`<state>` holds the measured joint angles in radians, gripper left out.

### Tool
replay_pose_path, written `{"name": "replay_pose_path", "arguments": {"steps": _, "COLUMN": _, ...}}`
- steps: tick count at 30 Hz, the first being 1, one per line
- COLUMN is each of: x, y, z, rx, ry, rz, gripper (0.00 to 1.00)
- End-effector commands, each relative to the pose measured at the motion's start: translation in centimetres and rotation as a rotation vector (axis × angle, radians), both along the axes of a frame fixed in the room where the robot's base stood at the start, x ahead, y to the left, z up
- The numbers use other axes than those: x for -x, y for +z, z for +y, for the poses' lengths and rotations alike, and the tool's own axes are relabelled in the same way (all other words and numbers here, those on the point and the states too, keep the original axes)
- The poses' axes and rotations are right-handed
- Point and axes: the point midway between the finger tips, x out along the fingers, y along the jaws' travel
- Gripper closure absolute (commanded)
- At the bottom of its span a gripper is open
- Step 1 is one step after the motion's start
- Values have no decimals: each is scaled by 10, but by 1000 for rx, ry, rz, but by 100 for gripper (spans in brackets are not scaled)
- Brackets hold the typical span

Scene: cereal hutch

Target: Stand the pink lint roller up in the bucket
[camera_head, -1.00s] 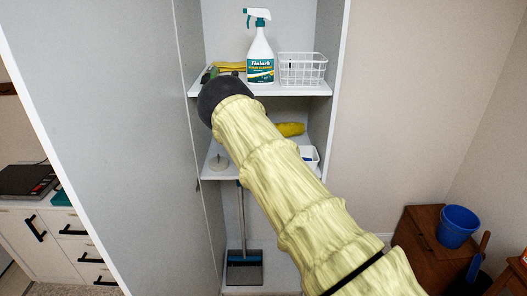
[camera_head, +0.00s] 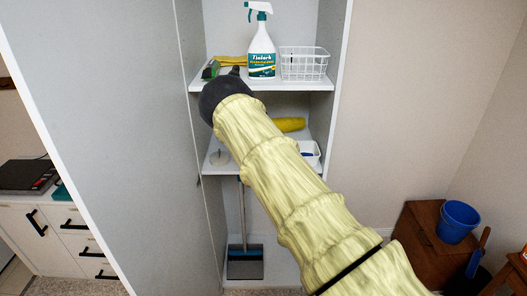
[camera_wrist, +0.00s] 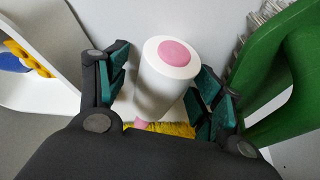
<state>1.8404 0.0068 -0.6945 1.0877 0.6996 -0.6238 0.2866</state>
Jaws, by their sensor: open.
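The pink lint roller (camera_wrist: 163,82) shows in the wrist view as a white cylinder with a pink end cap facing the camera. A bit of pink shows below it. My gripper (camera_wrist: 168,97) is open, with one teal-padded finger on each side of the roller. I cannot tell whether either finger touches it. In the head view the roller is not clearly visible; my arm and dark wrist cover part of the upper shelf. The blue bucket (camera_head: 459,222) stands upright on a brown wooden cabinet at the right, far from my gripper.
A green brush (camera_wrist: 290,70) is close to the right finger. The upper shelf (camera_head: 290,86) also holds a spray bottle (camera_head: 262,50) and a white wire basket (camera_head: 304,64). A yellow item (camera_head: 291,125) lies on the shelf below. The hutch's side panel (camera_head: 110,110) stands at left.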

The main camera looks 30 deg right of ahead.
Motion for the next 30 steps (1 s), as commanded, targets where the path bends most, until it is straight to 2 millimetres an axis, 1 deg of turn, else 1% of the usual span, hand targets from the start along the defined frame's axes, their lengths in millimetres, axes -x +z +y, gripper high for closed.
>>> {"name": "replay_pose_path", "arguments": {"steps": 8, "x": 0, "y": 8, "z": 2, "rx": -1, "ry": 0, "rz": -1, "gripper": 33}}
{"name": "replay_pose_path", "arguments": {"steps": 15, "x": 7, "y": 31, "z": 10, "rx": 0, "ry": 0, "rz": -1, "gripper": 33}}
{"name": "replay_pose_path", "arguments": {"steps": 30, "x": 51, "y": 29, "z": 68, "rx": 0, "ry": 0, "rz": 0, "gripper": 33}}
